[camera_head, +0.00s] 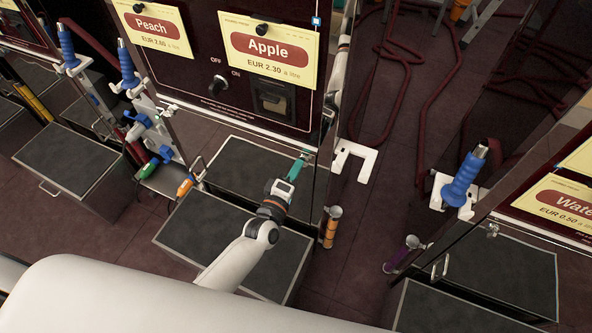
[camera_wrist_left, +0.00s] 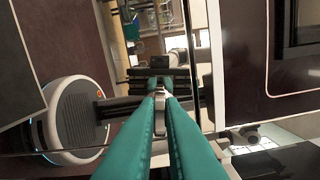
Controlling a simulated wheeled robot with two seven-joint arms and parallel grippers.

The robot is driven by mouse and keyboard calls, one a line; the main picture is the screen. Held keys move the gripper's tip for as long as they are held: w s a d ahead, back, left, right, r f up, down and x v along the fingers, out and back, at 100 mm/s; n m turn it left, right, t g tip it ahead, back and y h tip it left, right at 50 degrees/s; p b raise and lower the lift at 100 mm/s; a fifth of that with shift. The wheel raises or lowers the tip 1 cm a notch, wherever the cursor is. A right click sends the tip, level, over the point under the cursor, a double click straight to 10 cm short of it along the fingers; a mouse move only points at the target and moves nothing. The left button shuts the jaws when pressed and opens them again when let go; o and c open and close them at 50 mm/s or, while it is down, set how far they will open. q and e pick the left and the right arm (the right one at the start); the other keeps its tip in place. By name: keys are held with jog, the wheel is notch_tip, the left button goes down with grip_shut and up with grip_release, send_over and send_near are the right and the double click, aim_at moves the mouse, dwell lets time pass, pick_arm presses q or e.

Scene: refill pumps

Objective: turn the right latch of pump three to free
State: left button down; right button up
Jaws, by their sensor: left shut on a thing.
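The Apple pump (camera_head: 268,62) has a dark front panel with a yellow price sign. A small metal latch (camera_head: 307,156) sits low on its right edge. My left gripper (camera_head: 298,163) has teal fingers and reaches up to this latch. In the left wrist view, the teal fingers (camera_wrist_left: 160,98) close on a small grey metal piece (camera_wrist_left: 160,90), which looks like the latch. The fingertips partly hide it, so its exact turn is hard to read. No pump number is readable. My right gripper does not show.
Dark-topped steps (camera_head: 215,235) lie below the pump. An orange-banded post (camera_head: 332,226) stands right of my left arm. Red hoses (camera_head: 385,100) lie on the floor behind. The panel in the wrist view is reflective.

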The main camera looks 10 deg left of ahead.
pick_arm(q)
jog(key=shift+f+n, duration=0.1)
jog(key=shift+n, duration=0.8)
jog(key=c, duration=1.5)
grip_release()
jog(key=shift+c, duration=0.2)
jog(key=s+a+b, duration=0.1)
jog(key=s+a, duration=0.1)
jog(key=s, duration=1)
jog(key=shift+a, duration=0.2)
jog(key=shift+w, duration=0.1)
